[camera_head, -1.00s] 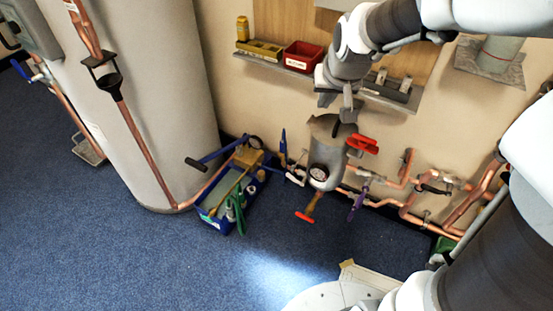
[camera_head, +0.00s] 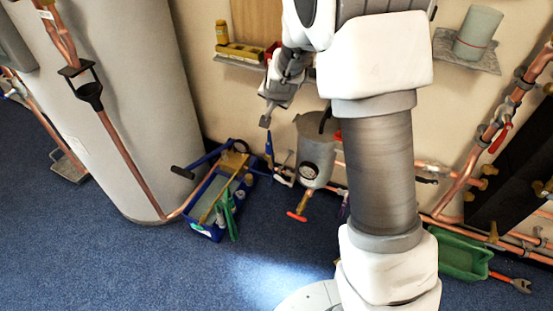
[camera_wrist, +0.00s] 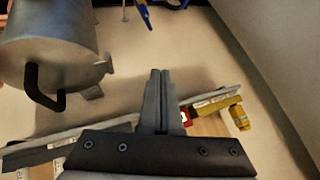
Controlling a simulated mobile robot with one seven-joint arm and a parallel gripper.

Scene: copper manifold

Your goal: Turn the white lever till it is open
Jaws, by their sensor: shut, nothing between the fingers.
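The white lever (camera_head: 283,179) is small in the head view, low on the pipework just left of the grey tank (camera_head: 318,150). Its exact angle is hard to make out. A blue lever (camera_head: 269,146) stands upright just above and left of it; its tip (camera_wrist: 143,14) shows at the top of the wrist view. My gripper (camera_head: 265,121) is shut and empty, above the blue lever and up and left of the white lever, apart from both. In the wrist view my gripper's fingers (camera_wrist: 157,76) are together, with the tank (camera_wrist: 50,48) to the left.
A shelf (camera_wrist: 75,130) with a yellow box (camera_wrist: 212,107) and yellow bottle (camera_wrist: 239,117) lies close by my gripper. A blue tool tray (camera_head: 205,228) stands on the floor beside the large cylinder (camera_head: 140,130). A red-handled valve (camera_head: 297,216) hangs under the tank. My arm hides pipework on the right.

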